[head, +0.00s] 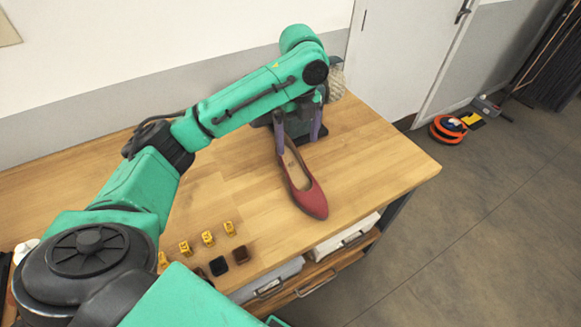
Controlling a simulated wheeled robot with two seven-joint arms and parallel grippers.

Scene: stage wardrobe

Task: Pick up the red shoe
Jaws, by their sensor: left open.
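The red shoe (305,190) is a flat with a beige inside. It lies on the wooden table (375,155), its toe toward the front edge and its heel toward the back. My left gripper (298,142) is above the heel end with its fingers pointing down. The fingers are apart, one at the left of the heel and one to the right of it. I cannot tell whether either finger touches the shoe. My right gripper is not in view.
Several small yellow items (208,238) and dark little blocks (239,254) stand near the table's front edge. A woven object (337,82) stands behind my gripper. The table is clear to the right of the shoe. An orange round object (448,129) is on the floor.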

